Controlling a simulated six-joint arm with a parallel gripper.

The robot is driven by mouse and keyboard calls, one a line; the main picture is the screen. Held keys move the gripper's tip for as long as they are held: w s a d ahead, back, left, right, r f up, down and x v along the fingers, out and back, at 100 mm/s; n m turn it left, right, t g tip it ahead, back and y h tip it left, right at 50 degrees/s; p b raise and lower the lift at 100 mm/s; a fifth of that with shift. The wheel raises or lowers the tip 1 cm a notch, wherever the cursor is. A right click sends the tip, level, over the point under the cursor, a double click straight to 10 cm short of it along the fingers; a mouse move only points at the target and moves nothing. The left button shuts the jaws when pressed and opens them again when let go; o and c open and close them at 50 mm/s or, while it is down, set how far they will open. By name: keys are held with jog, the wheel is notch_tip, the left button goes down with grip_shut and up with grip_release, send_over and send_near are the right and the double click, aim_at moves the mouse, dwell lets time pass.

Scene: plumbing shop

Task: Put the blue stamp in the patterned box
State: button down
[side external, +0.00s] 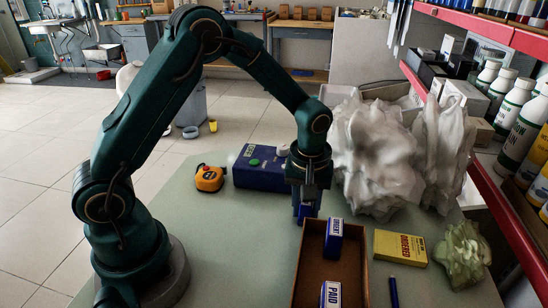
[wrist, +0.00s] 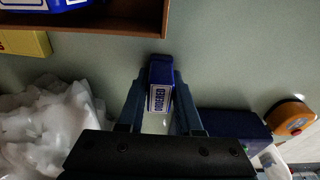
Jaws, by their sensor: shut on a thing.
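My gripper (side external: 307,203) points down and is shut on a blue stamp (side external: 305,211). In the wrist view my gripper (wrist: 158,108) has the blue stamp (wrist: 160,72) between its fingers, with its white lettered label facing the camera. An open brown box (side external: 310,250) lies on the table just in front of my gripper; I cannot make out a pattern on it. Its edge also shows in the wrist view (wrist: 120,29). The held stamp is outside the box, close beyond its far edge. Two other blue stamps with white labels, one (side external: 333,240) and another (side external: 330,296), are in the box.
A yellow box (side external: 400,248) and a blue pen (side external: 394,291) lie right of the brown box. Crumpled white wrapping (side external: 375,160) stands behind at right, with greenish crumpled material (side external: 462,255) nearer. A dark blue case (side external: 258,168) and orange tape measure (side external: 209,178) stand behind left.

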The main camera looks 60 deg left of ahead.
jog(key=shift+r, duration=0.15)
jog(key=shift+r, duration=0.25)
jog(key=r, duration=0.4)
jog(key=shift+a, duration=0.25)
jog(key=s+a+r, duration=0.4)
jog(key=a+r, duration=0.2)
jog(key=a, duration=0.3)
notch_tip(320, 180, up, 3)
jog(key=m+h, duration=0.1)
jog(key=m, duration=0.8)
send_over(331, 279)
jog(key=f, duration=0.5)
jog(key=shift+s, duration=0.25)
jog(key=shift+f, duration=2.3)
jog(key=shift+f, duration=0.15)
